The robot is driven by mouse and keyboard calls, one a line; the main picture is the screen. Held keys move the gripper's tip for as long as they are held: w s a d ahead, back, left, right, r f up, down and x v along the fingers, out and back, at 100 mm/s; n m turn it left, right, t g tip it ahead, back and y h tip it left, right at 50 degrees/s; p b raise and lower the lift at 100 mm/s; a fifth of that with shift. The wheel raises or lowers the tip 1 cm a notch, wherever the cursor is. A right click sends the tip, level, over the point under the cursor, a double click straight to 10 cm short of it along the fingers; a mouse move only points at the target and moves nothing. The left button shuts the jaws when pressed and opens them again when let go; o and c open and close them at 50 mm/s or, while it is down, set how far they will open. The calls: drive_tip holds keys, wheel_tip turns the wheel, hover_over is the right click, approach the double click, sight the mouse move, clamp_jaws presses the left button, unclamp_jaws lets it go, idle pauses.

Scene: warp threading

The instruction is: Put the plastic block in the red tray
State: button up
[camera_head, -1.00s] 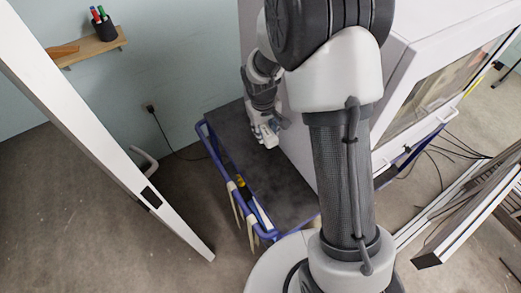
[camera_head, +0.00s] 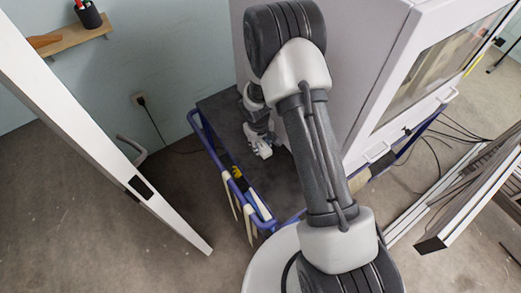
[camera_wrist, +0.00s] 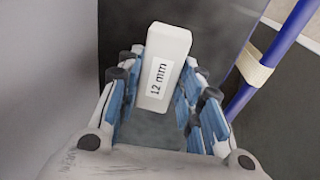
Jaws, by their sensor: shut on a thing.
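The plastic block (camera_wrist: 168,50) is white, with a label reading "12 mm", in the wrist view. My gripper (camera_wrist: 160,95) is shut on it, with blue-padded fingers on both sides of the block. In the head view my gripper (camera_head: 262,150) is over the dark top of the blue-railed cart, beside the large grey cabinet. The block is too small there to make out clearly. I see no red tray in either view.
The cart top (camera_head: 285,190) is dark and looks bare, with a blue rail (camera_head: 207,140) along its left side. The grey cabinet (camera_head: 335,75) stands to the right. A white door edge (camera_head: 110,150) is at left.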

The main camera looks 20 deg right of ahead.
sight(260, 146)
drive_tip(key=shift+f+b, duration=0.6)
drive_tip(key=shift+f, duration=1.35)
drive_tip(key=shift+f, duration=0.1)
drive_tip(key=o, duration=0.6)
drive_tip(key=shift+f, duration=0.1)
drive_tip(key=o, duration=0.5)
drive_tip(key=shift+r, duration=0.2)
